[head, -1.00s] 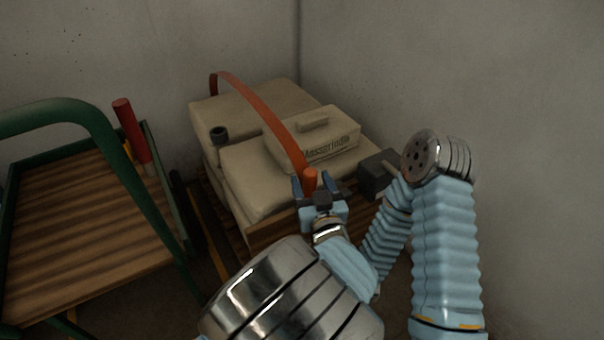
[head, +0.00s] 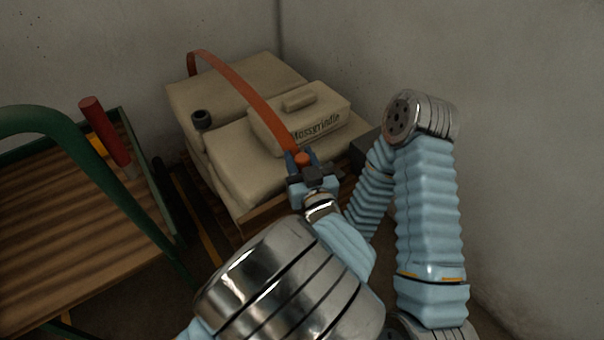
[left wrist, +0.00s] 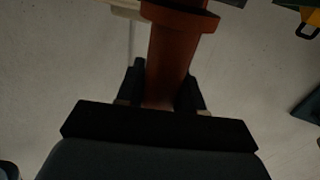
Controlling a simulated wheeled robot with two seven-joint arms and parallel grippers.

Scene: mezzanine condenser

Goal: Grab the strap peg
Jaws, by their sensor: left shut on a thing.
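The strap peg (head: 303,159) is a short orange-red cylinder at the near end of the orange strap (head: 247,92), at the front edge of the beige load. My left gripper (head: 303,163) is shut on the peg, with a dark finger on either side of it. In the left wrist view the peg (left wrist: 170,65) runs up between the two fingers (left wrist: 162,90) and has a wider collar at its far end. My right gripper is not visible.
The strap arches over beige containers (head: 238,83), one lettered "Mossgrindle" (head: 318,126), on a wooden base. A green-framed wooden cart (head: 60,225) with a red cylinder (head: 105,133) stands left. A dark block (head: 366,152) sits right of the peg. Bare walls close in behind and right.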

